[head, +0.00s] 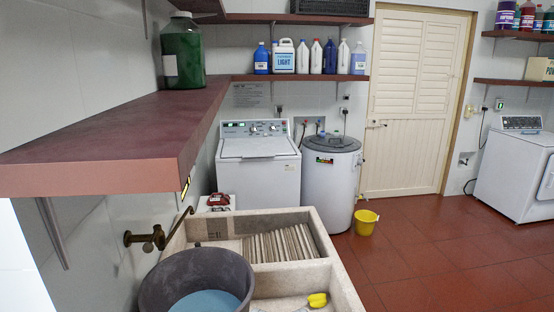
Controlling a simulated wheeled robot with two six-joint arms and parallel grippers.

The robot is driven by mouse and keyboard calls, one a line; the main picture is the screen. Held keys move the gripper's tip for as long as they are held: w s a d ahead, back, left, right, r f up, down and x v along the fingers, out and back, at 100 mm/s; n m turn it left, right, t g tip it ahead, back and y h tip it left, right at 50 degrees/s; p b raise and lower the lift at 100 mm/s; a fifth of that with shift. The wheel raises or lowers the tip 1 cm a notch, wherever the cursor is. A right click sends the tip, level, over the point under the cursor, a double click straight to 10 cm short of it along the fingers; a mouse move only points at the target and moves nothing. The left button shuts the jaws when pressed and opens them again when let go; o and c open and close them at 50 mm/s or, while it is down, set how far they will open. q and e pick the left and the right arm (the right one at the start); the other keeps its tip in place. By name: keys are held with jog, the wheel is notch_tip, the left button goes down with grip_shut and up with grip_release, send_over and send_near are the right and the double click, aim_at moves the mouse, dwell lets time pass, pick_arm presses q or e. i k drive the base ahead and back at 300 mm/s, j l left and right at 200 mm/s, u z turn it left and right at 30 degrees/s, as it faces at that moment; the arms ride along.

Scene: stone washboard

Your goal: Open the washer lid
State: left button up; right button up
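A white top-loading washer (272,183) stands against the back wall, beyond the stone washboard. Its flat white lid (257,147) looks shut, below a control panel (255,128) with knobs. To its right stands a round white washer-like tub (330,190) with a dark grey lid (333,143), which also looks shut. I cannot tell from the frame which of the two the task means. Neither of my grippers shows in the head view.
The stone washboard sink (340,282) with a dark bucket (160,288) fills the near foreground. A red-brown shelf (100,135) juts in at left. A yellow bucket (366,222) stands on the floor. Red tile floor (430,250) is open at right, before another white machine (512,175).

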aim_at(244, 148)
jog(key=i+l+z, duration=0.1)
jog(key=l+z, duration=0.2)
jog(key=l, duration=0.15)
jog(key=i+l+z, duration=0.15)
jog(key=l+z, duration=0.15)
jog(key=l, duration=0.15)
jog(key=i+l+z, duration=0.25)
jog(key=l, duration=0.15)
jog(key=i+l+z, duration=0.15)
jog(key=l+z, duration=0.15)
jog(key=i+l+z, duration=0.55)
jog(key=i+l, duration=0.2)
jog(key=i, duration=0.2)
jog(key=i+u, duration=0.35)
jog(key=i+l+u, duration=0.1)
jog(key=i+u, duration=0.2)
jog(key=i+j+u, duration=0.15)
jog(key=i+u, duration=0.45)
jog(key=u, duration=0.15)
jog(key=i+u, duration=0.4)
jog(key=i+l+u, duration=0.15)
jog(key=i+u, duration=0.2)
jog(key=i, duration=1.15)
jog(key=i+j+u, duration=0.2)
jog(key=i+u, duration=0.8)
jog(key=i, duration=0.2)
